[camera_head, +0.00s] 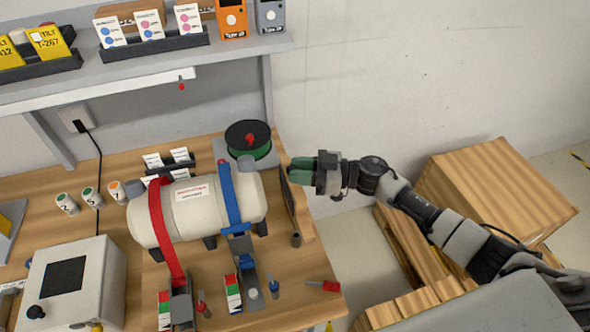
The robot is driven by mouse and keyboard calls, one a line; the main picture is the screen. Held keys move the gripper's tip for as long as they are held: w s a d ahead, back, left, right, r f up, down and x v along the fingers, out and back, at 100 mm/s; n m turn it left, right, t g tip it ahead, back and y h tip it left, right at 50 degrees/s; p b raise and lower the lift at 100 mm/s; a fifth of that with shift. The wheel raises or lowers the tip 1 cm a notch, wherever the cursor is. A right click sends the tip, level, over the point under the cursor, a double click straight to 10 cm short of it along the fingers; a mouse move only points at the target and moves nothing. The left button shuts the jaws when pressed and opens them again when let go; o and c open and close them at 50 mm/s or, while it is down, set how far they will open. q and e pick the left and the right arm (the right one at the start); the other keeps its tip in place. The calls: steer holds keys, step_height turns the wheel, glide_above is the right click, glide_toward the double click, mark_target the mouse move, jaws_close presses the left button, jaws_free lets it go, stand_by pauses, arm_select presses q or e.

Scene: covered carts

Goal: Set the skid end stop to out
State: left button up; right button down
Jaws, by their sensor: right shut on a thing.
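The skid end stop (288,196) is a dark upright piece at the right end of the wooden skid, beside the tank's right end. My right gripper (293,169) reaches in from the right, its green-padded fingers at the top of the end stop. It is shut on the end stop; the contact itself is mostly hidden by the fingers. I cannot tell whether the stop stands in or out. The cream tank (190,217) lies on its side under a red strap (160,228) and a blue strap (230,194). My left gripper is out of view.
A green spool (262,151) stands behind the tank, close to my right gripper. A grey box (80,285) is at the front left. Shelves (150,75) hang above the bench. Wooden crates (500,185) stand on the floor at right, under my right arm.

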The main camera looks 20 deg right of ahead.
steer(key=c, duration=1.2)
jaws_free()
steer(key=shift+o, duration=0.2)
steer(key=b+v, duration=0.3)
steer(key=v, duration=0.7)
steer(key=shift+s+d+b, duration=0.15)
steer(key=shift+d+b, duration=0.25)
steer(key=shift+f, duration=0.1)
